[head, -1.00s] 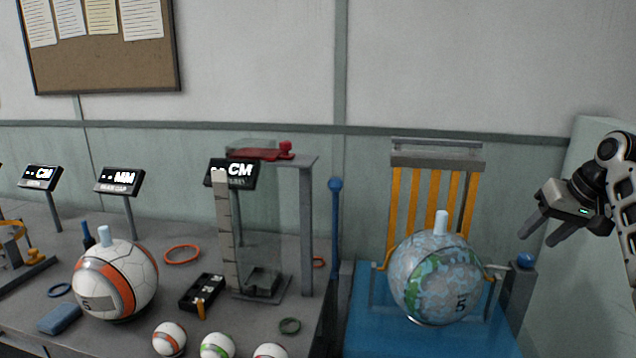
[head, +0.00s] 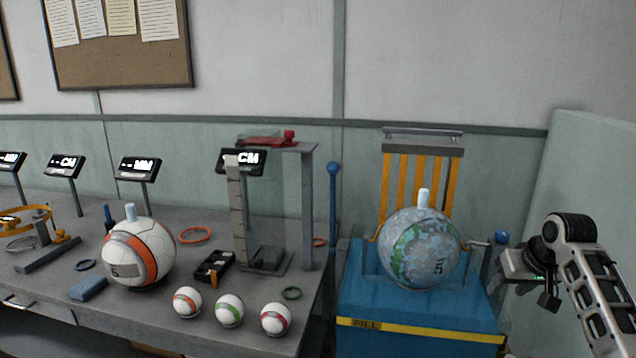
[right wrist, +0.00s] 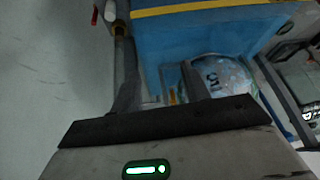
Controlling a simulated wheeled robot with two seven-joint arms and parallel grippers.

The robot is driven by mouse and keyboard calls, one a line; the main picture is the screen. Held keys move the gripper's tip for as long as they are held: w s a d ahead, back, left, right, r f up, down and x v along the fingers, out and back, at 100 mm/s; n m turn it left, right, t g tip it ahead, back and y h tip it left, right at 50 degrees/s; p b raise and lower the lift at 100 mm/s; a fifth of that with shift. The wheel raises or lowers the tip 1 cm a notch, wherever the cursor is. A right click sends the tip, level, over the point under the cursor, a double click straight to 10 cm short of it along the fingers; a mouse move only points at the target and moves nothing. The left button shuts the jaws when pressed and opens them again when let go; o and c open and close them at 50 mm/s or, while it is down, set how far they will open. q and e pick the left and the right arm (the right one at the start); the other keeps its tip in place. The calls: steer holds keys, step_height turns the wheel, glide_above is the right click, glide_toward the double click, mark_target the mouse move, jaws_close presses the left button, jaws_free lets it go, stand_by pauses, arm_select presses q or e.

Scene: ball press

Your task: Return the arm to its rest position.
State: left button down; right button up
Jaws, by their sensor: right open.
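My right gripper (head: 535,296) is at the right side of the head view, beside the blue press stand (head: 420,310). It is open, with nothing between its fingers, and apart from the stand. In the right wrist view, its two dark fingers (right wrist: 157,62) point toward the stand's side (right wrist: 215,35). A blue and green patterned ball (head: 415,250) with a pale plug on top sits on the stand, in front of a frame with orange bars. The ball also shows in the right wrist view (right wrist: 222,75). My left gripper is out of view.
A grey table (head: 215,330) at the left holds a large white and orange ball (head: 155,250), several small balls, rings and a measuring frame with a red clamp (head: 270,140). A blue knob (head: 502,237) stands near my right gripper. A pale panel (head: 590,160) is behind my right arm.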

steer(key=s+a+f+n+t, duration=0.1)
steer(key=s+a+f+n, duration=0.1)
steer(key=s+a+f, duration=0.65)
steer(key=s+a+f+n+t, duration=0.1)
steer(key=s+a+f, duration=0.35)
steer(key=f, duration=0.75)
steer(key=s+a+n+t+y, duration=0.1)
steer(key=s+a+t+y, duration=0.1)
steer(key=s+a, duration=1.2)
steer(key=shift+s+a+f+t+y, duration=0.2)
steer(key=shift+s+t+y, duration=0.2)
steer(key=shift+s, duration=0.3)
